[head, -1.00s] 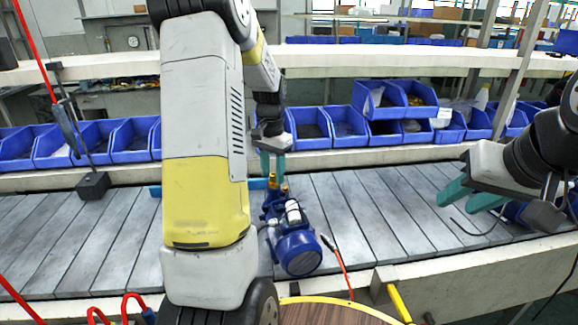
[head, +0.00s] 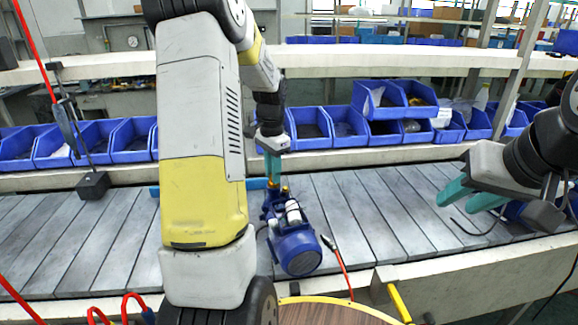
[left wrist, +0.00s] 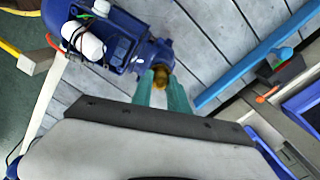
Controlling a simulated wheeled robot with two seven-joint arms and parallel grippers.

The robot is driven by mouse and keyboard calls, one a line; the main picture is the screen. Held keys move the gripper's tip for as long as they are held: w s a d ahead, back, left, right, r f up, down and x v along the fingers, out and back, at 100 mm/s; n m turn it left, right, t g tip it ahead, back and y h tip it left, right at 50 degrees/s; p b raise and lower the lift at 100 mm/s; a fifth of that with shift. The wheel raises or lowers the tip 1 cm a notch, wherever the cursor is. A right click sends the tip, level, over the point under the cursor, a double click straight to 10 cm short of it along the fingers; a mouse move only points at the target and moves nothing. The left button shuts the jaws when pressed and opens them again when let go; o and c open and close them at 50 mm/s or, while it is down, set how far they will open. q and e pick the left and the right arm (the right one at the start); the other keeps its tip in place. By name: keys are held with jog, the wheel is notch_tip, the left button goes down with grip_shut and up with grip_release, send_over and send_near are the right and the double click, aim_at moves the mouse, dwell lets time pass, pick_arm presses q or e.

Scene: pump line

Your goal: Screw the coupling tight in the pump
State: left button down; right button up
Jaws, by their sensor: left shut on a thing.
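The blue pump (head: 293,240) stands on the grey slatted conveyor, with its round motor end toward me. It also shows at the upper left of the left wrist view (left wrist: 118,40). The brass coupling (left wrist: 160,76) sits at the pump's port, between my left fingertips. My left gripper (head: 273,180) points down over the pump. In the left wrist view its teal fingers (left wrist: 164,92) are shut on the coupling. How deep the coupling sits is hidden. My right gripper (head: 463,199) hangs open and empty over the conveyor at the right.
Blue bins (head: 312,128) line the shelf behind the conveyor. A blue strip (left wrist: 245,66) runs along the conveyor's far side. A red-cabled tool (head: 337,262) lies near the pump's right. The slats (head: 375,205) between pump and right gripper are clear.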

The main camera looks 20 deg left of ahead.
pick_arm(q)
jog(key=shift+m, duration=1.7)
jog(key=shift+m, duration=1.8)
jog(key=m, duration=0.3)
